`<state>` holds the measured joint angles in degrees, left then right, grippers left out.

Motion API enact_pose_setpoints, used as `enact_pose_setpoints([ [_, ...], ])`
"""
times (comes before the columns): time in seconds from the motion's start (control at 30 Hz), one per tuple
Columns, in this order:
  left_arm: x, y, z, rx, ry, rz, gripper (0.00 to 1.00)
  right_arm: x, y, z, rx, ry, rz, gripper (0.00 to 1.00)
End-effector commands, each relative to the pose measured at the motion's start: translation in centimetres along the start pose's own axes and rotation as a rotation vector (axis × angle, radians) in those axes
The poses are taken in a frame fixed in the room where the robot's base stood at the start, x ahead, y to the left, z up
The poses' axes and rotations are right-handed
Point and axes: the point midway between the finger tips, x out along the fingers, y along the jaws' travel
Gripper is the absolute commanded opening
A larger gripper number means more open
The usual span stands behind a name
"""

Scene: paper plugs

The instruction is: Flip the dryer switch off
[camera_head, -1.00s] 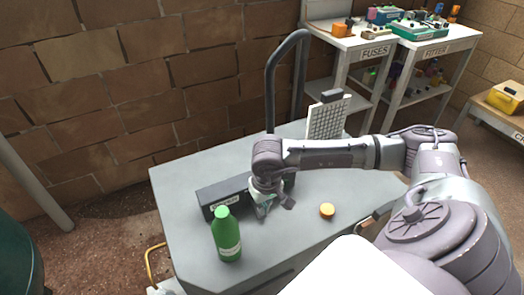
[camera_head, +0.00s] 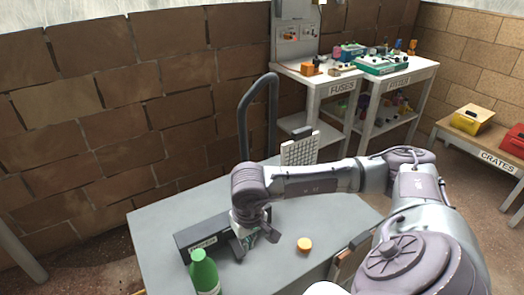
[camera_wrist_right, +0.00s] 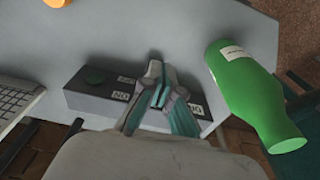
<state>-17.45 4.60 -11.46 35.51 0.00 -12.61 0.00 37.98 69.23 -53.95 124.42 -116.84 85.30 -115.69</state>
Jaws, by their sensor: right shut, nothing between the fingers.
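A long dark box (camera_head: 196,233) with a pale label on its front lies on the grey table; I take it to be the dryer switch box. My right gripper (camera_head: 246,243) is shut and empty, pointing down at the box. The switch's position is unclear. My left gripper is not in view.
A green bottle (camera_head: 205,276) stands close in front of the box. Labelled shelves (camera_head: 340,84) stand beyond.

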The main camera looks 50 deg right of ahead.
Motion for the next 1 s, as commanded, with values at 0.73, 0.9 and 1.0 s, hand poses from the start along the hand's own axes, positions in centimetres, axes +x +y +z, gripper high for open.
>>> enact_pose_setpoints([
  [0.73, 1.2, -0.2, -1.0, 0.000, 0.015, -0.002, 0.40, -4.9, 0.0, 6.0, 0.001, -0.001, 0.001, 0.00],
  [0.9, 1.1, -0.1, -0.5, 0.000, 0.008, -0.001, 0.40, -4.8, 0.0, 6.0, 0.001, -0.001, 0.000, 0.00],
  [1.0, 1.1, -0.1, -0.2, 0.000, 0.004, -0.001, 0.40, -4.8, 0.0, 6.0, 0.001, -0.001, 0.000, 0.00],
])
